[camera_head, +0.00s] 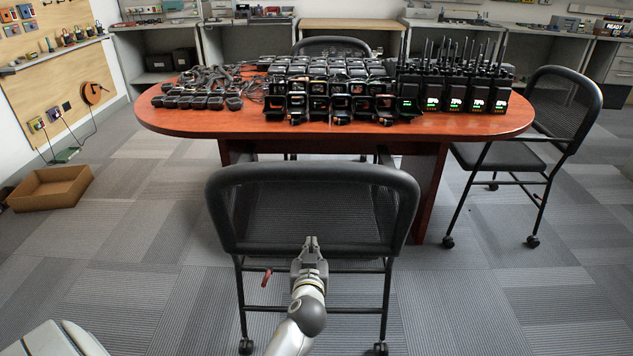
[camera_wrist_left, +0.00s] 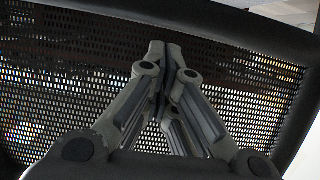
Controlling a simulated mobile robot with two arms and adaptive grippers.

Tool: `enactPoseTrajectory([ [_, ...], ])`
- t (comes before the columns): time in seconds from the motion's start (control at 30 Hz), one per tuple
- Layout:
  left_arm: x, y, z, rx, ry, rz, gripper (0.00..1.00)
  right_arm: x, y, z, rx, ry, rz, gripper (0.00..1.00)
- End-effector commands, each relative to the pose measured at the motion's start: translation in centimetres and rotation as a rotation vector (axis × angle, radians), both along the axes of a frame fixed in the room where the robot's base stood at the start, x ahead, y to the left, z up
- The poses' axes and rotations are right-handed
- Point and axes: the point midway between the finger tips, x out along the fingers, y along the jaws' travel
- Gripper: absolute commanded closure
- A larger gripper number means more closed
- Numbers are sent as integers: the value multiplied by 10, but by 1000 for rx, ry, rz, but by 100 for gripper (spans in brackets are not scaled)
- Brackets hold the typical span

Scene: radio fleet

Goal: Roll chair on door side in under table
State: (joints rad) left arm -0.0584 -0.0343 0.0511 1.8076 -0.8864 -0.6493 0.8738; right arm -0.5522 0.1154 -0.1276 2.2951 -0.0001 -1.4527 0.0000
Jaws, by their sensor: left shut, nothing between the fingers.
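A black chair with a mesh back (camera_head: 265,205) stands on casters at the near side of the table, its back toward me. The oval reddish wooden table (camera_head: 190,118) is just beyond it. My left gripper (camera_head: 312,241) is shut and empty, with its fingertips at the lower part of the mesh back. In the left wrist view the shut fingers (camera_wrist_left: 167,50) point at the mesh (camera_wrist_left: 70,60), which fills most of the picture; whether they touch it I cannot tell. A second black chair (camera_head: 565,110) stands at the table's right end. My right gripper is out of view.
Handheld radios (camera_head: 455,92), chargers and cables cover much of the tabletop. A third chair (camera_head: 333,44) is behind the table. An open cardboard box (camera_head: 50,188) lies on the floor at left. Carpet is clear to both sides of the near chair.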

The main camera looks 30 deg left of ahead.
Motion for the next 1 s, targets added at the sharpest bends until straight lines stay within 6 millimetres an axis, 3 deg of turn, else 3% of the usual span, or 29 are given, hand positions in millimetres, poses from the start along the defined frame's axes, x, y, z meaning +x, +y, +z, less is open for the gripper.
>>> enactPoseTrajectory([
  [0.23, 22, 13, 2, 3, -5, 0, 100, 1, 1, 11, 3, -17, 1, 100],
  [0.7, 27, 17, 1, 1, -3, 0, 100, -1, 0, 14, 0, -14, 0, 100],
  [0.87, 39, 24, 1, 3, -4, 1, 100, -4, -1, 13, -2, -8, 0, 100],
  [1.0, 51, 32, 2, 2, -6, 0, 100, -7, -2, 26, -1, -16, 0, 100],
])
